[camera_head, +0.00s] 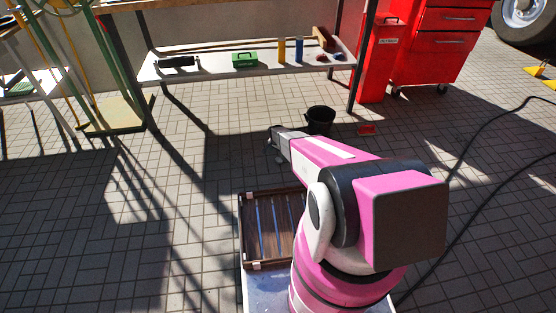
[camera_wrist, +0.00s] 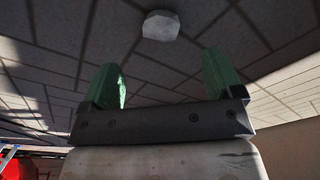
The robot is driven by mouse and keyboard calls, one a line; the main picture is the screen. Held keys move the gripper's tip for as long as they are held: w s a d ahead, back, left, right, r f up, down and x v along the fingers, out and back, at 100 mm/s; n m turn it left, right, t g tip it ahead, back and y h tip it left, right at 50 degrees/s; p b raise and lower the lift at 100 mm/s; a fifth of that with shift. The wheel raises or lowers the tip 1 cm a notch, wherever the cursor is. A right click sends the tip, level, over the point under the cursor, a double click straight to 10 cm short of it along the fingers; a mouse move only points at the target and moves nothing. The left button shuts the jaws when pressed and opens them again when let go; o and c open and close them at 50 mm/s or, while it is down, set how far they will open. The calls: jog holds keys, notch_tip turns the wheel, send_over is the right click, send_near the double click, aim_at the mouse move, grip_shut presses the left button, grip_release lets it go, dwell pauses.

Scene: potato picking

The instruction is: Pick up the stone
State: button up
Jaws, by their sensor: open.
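The stone (camera_wrist: 160,25) is a pale grey, many-sided lump on the paved floor. It shows in the wrist view at the top middle, beyond my fingertips. My gripper (camera_wrist: 163,64) has two green fingers spread wide with nothing between them. The stone lies apart from both fingers, roughly in line with the gap. In the head view my pink and white arm reaches forward to my gripper (camera_head: 276,136), low over the floor.
A black bucket (camera_head: 320,120) stands just right of my gripper, with a small red object (camera_head: 367,130) beyond. A brown slatted tray (camera_head: 242,228) is beside my arm's base. Behind are a workbench (camera_head: 215,69) and red cabinet (camera_head: 436,50). A dark cable (camera_head: 466,205) crosses the right.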

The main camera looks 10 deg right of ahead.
send_over(279, 159)
jog(key=f, duration=0.3)
jog(key=s+f, duration=0.1)
jog(key=shift+a+f, duration=0.15)
jog(key=shift+a, duration=0.2)
jog(key=shift+w+d+f, duration=0.15)
jog(key=shift+f, duration=0.7)
jog(key=shift+w+d+f, duration=0.1)
jog(key=shift+w+f, duration=0.1)
jog(key=shift+f, duration=0.65)
jog(key=shift+w+d+f, duration=0.15)
jog(key=shift+f, duration=0.7)
jog(key=c, duration=1)
